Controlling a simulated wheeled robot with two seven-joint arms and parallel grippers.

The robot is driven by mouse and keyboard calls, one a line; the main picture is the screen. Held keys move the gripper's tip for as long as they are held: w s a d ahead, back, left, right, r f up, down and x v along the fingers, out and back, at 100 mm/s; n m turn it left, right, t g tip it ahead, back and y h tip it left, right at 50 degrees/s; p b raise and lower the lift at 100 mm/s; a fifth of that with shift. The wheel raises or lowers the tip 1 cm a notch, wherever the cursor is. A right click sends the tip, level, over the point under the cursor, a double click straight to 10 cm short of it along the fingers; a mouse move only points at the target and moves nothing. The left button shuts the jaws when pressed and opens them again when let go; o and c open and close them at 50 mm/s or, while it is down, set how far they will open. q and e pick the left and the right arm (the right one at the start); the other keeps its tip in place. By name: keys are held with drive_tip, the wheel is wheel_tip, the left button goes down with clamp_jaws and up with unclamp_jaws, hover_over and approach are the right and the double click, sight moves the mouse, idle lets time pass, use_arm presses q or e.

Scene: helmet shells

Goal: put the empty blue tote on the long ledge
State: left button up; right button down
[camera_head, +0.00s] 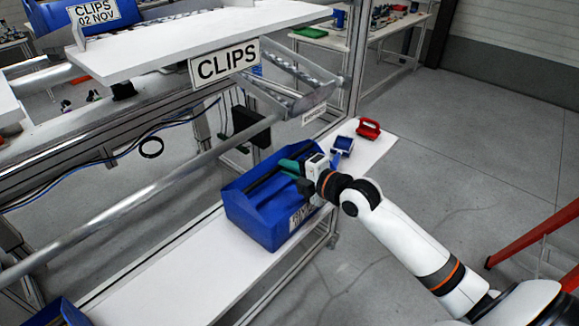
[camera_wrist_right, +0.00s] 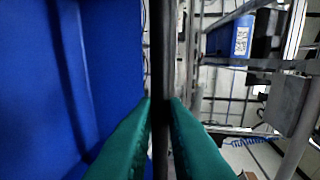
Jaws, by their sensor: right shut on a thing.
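The blue tote (camera_head: 262,232) is at the middle of the head view, over the long white ledge (camera_head: 190,285), with a white label on its front right side. I cannot tell whether its base touches the ledge. Its inside is partly hidden. My right gripper (camera_head: 290,168) reaches in from the right, and its green fingers are shut on the tote's upper edge. In the right wrist view the fingers (camera_wrist_right: 160,105) close on a thin dark edge, with the tote's blue wall (camera_wrist_right: 100,60) at the left. My left gripper is not in view.
A small blue bin (camera_head: 343,145) and a red caddy (camera_head: 368,128) stand on the ledge's far end. A silver rail (camera_head: 130,217) runs along the ledge's left. A white shelf (camera_head: 170,45) with a CLIPS sign (camera_head: 224,63) hangs above. Another blue bin (camera_head: 60,313) shows bottom left.

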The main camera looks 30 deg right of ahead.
drive_tip(key=c, duration=1.5)
unclamp_jaws()
drive_tip(key=shift+f, duration=0.1)
drive_tip(key=shift+o, duration=0.2)
drive_tip(key=b+v, duration=0.3)
drive_tip(key=v, duration=0.9)
